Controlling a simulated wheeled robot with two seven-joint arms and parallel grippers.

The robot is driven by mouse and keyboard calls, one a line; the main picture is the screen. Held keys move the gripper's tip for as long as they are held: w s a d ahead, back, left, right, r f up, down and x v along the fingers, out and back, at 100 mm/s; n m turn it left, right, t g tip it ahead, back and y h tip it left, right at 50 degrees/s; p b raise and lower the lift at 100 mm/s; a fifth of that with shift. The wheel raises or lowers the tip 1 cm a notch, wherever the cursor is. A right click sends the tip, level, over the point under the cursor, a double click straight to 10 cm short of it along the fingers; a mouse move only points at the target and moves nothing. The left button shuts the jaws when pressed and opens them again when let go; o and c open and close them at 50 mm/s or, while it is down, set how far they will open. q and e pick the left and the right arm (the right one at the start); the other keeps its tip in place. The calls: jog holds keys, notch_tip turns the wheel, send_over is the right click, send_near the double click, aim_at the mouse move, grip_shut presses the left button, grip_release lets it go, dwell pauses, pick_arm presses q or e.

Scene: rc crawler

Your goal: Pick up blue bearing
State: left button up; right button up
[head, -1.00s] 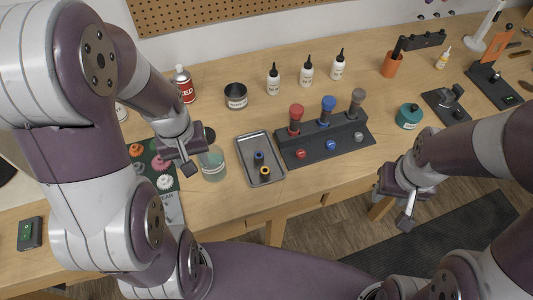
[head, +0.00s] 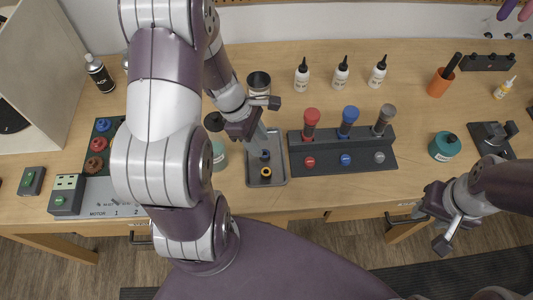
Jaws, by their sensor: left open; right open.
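A small dark part with a blue ring, which looks like the blue bearing (head: 265,155), sits in the grey metal tray (head: 280,181). My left gripper (head: 265,118) is open and empty over the back end of the tray, a little behind the blue bearing; the gripper hides the tray's back end. My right gripper (head: 431,228) is open and empty beyond the table's front edge, at the right.
A black holder (head: 340,165) with red, blue and grey handled tools stands right of the tray. A greenish jar (head: 219,155) is left of it. A black tin (head: 259,84) and several white bottles (head: 340,73) stand behind. A teal jar (head: 444,147) is at the right.

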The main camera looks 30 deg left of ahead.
aim_at(265, 153)
pick_arm(q)
jog(key=x, duration=0.4)
jog(key=shift+s+a+f, duration=0.15)
jog(key=shift+a+f, duration=0.1)
jog(key=shift+d, duration=0.15)
grip_shut()
